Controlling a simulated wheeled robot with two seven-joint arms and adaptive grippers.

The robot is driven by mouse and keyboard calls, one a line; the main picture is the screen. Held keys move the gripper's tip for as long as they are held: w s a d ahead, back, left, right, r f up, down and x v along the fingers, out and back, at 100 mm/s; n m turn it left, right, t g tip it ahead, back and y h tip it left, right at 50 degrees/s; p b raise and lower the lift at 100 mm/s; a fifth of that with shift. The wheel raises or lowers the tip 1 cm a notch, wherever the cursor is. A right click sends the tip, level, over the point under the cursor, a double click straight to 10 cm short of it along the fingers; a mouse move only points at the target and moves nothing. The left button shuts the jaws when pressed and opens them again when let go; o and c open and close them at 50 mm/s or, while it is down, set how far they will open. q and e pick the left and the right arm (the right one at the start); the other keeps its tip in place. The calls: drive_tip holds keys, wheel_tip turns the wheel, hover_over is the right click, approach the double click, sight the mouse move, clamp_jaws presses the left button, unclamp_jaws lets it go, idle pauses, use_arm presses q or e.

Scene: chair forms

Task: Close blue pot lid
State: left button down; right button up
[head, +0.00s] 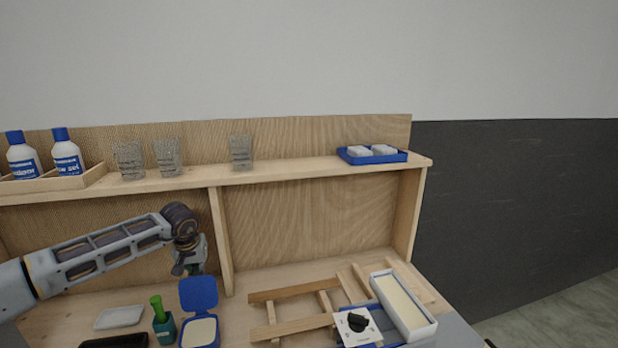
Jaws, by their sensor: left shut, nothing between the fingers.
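The blue pot (200,333) stands on the bench at the lower middle, with a pale cream filling showing inside. Its blue lid (198,293) stands open, upright at the pot's back edge. My left gripper (187,270) is just behind and above the lid's top left, pointing down, shut and empty. The lid may hide a little of the space under the fingertips; I cannot tell if they touch it. My right gripper is not in view.
A teal bottle with a green handle (160,318) stands left of the pot, near a white dish (119,318). A wooden frame (300,300) and a white tray (403,305) lie right. A shelf (290,172) with bottles and glasses runs above.

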use_arm(q)
drive_tip(key=shift+s+f, duration=0.2)
drive_tip(key=shift+f, duration=0.05)
